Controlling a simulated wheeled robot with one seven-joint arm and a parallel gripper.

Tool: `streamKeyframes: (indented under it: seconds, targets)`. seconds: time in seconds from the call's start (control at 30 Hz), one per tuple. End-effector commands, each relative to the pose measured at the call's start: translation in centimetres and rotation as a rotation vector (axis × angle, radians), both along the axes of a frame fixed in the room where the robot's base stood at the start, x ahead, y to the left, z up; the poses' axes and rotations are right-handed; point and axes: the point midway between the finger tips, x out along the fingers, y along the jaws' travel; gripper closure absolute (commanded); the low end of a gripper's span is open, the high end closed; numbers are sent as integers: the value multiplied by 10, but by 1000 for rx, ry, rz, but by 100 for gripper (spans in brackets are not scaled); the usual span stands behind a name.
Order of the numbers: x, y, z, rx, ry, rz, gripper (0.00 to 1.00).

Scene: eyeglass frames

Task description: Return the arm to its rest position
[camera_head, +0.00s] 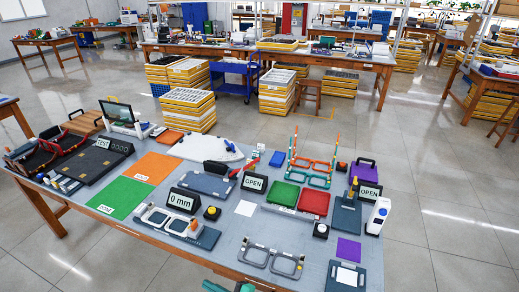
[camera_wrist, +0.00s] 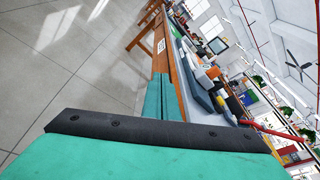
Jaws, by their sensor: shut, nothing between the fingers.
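My gripper (camera_wrist: 160,78) shows in the wrist view as two teal fingers side by side, shut with nothing between them. It points out past the wooden edge of the workbench, which is tilted in that view. In the head view only teal parts of my arm (camera_head: 228,287) show at the bottom edge, in front of the bench (camera_head: 222,262).
The floor (camera_head: 455,235) to the right is clear.

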Motion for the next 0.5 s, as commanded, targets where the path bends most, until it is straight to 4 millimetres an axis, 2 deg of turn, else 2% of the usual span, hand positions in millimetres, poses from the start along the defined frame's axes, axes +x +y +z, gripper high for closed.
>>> streamKeyframes:
  seconds: [0.17,0.3,0.5]
  targets:
    - [-31,-12,-41,-164,-49,-94,100]
    - [-68,-30,-75,-372,-120,-171,100]
    - [-126,-66,-99,-699,-249,-241,100]
